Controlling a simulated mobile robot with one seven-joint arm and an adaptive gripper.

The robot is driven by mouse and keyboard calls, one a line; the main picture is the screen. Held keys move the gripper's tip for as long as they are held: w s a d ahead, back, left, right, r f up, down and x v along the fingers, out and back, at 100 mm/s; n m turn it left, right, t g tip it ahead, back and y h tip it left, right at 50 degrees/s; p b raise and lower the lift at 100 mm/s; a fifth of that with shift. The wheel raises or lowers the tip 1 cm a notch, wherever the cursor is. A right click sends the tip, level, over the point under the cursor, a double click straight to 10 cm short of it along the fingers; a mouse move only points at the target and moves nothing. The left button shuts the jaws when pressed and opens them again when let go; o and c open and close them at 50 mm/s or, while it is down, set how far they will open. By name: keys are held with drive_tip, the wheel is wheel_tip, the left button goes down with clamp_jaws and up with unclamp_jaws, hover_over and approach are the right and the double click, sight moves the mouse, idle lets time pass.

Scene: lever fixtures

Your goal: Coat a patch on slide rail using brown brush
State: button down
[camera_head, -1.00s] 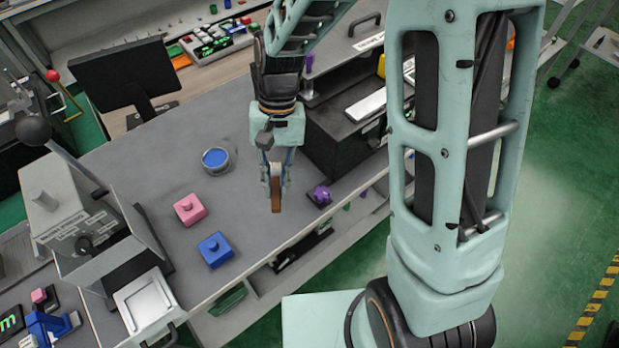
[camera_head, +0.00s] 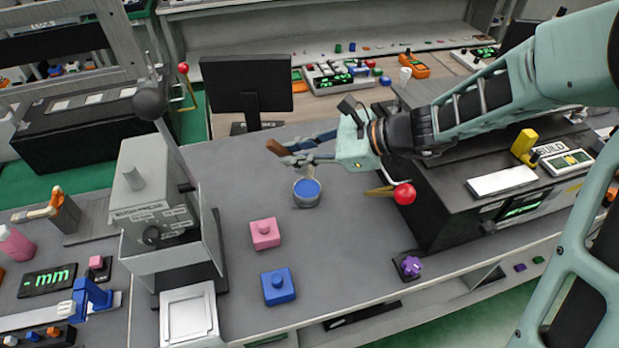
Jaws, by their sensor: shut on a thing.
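My gripper (camera_head: 300,150) is shut on the brown brush (camera_head: 276,147). It holds the brush roughly level above the grey bench, with the brown part pointing left. The brush is just behind and above a small round pot of blue paint (camera_head: 307,191) in the picture, apart from it. Whether the brush carries paint cannot be told. A pale bar with a blue slider (camera_head: 92,297) lies at the lower left and may be the slide rail; I cannot tell for sure.
A pink block (camera_head: 265,233) and a blue block (camera_head: 278,286) sit in front of the pot. A grey press (camera_head: 157,215) with a black-knobbed lever stands left. A black box (camera_head: 450,210) with a red-knobbed lever (camera_head: 404,194) stands right. A monitor (camera_head: 246,84) stands behind.

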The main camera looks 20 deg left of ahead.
sight(305, 169)
drive_tip(key=shift+w+a+r+m+t+y, duration=0.35)
drive_tip(key=shift+w+a+m+t, duration=0.1)
drive_tip(key=shift+w, duration=0.25)
drive_tip(key=shift+f+b, duration=2.3)
drive_tip(key=shift+f, duration=0.6)
drive_tip(key=shift+f+b, duration=0.7)
drive_tip(key=shift+f, duration=0.05)
drive_tip(key=shift+r, duration=0.1)
drive_tip(key=shift+r+p, duration=2.7)
drive_tip(key=shift+r, duration=0.85)
drive_tip(key=shift+f, duration=0.1)
